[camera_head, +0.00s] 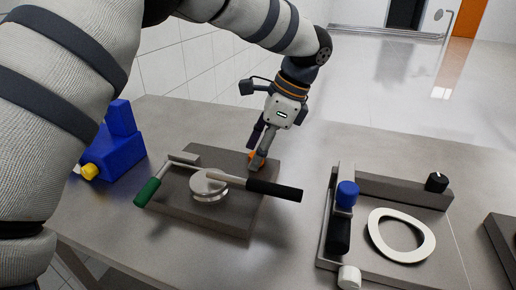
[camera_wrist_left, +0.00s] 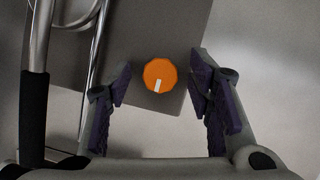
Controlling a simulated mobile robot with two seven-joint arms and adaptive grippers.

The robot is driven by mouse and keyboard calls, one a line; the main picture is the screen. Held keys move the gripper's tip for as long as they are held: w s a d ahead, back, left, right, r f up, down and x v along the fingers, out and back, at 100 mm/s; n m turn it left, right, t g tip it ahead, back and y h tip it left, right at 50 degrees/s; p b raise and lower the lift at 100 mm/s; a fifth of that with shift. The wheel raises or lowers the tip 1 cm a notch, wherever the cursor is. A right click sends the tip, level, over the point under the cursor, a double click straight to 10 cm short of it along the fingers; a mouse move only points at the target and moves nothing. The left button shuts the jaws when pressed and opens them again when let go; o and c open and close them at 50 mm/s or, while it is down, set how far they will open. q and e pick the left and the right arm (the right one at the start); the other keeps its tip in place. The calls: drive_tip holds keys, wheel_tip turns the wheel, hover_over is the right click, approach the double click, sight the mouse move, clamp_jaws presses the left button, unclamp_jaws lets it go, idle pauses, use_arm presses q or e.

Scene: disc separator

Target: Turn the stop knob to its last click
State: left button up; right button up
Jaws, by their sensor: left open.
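The stop knob (camera_wrist_left: 160,75) is orange and faceted, with a white mark pointing toward the bottom of the left wrist view. It sits near a corner of a dark base plate (camera_wrist_left: 150,25). In the head view only a sliver of the orange knob (camera_head: 254,155) shows behind my left gripper (camera_head: 257,160). In the left wrist view the gripper's fingers (camera_wrist_left: 163,105) stand open on either side of the knob, with gaps between pads and knob. My right gripper is not in view.
A blue block with a yellow knob (camera_head: 112,150) stands left. Right is a fixture with a white ring (camera_head: 425,245), blue knob (camera_head: 347,194) and black knob (camera_head: 437,182).

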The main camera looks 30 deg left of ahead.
use_arm(q)
drive_tip(key=shift+c, duration=0.2)
clamp_jaws()
drive_tip(key=n+g+h, duration=0.1)
drive_tip(key=n, duration=0.3)
drive_tip(key=shift+w, duration=0.15)
drive_tip(key=n, duration=0.2)
drive_tip(key=n+g+h, duration=0.1)
drive_tip(key=n, duration=0.1)
drive_tip(key=shift+a+n+h+b, duration=0.15)
drive_tip(key=shift+n+h+b, duration=0.15)
drive_tip(key=shift+n+b, duration=0.1)
drive_tip(key=n+h, duration=0.2)
drive_tip(key=n, duration=0.3)
drive_tip(key=shift+a, duration=0.1)
drive_tip(key=shift+n+h, duration=0.7)
drive_tip(key=shift+n, duration=1.3)
drive_tip(key=shift+p, duration=0.3)
